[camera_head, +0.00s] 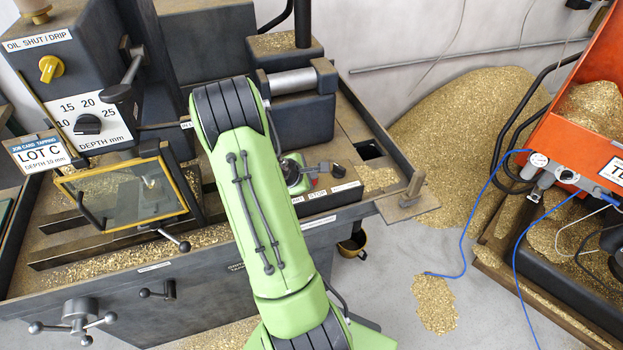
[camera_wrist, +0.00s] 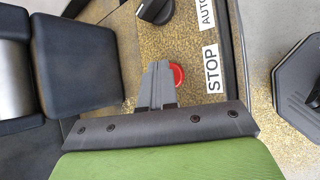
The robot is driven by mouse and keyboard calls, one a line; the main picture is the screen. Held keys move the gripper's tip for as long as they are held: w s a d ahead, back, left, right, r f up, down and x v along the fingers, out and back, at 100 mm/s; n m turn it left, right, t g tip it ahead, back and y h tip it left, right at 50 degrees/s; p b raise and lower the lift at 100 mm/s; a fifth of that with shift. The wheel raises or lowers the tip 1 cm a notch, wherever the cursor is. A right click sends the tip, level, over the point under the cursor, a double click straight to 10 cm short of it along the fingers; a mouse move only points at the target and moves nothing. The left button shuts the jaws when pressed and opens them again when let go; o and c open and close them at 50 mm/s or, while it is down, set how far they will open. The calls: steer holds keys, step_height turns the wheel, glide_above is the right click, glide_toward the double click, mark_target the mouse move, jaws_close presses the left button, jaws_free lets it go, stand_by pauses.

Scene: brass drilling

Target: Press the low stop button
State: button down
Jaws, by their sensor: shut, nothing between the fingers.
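The red stop button (camera_wrist: 178,76) shows in the wrist view on the brass-dusted panel, just left of the white STOP label (camera_wrist: 212,68). My gripper (camera_wrist: 160,66) is shut and empty, its grey fingers just left of the button and overlapping its left edge in the picture. I cannot tell whether they touch it or hover above it. In the head view my gripper (camera_head: 321,168) reaches out from behind my green arm over the machine's right front corner. Only a small red bit of the button (camera_head: 314,183) shows there, below the fingers.
A black knob (camera_wrist: 155,10) by the AUTO label is ahead of my fingers. Brass chips (camera_head: 460,130) heap on the floor beside an orange cart (camera_head: 570,140).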

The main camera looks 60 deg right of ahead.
steer(key=shift+r+p, duration=0.65)
steer(key=shift+r, duration=0.25)
step_height(320, 180, up, 5)
steer(key=p, duration=0.4)
stand_by(0.5)
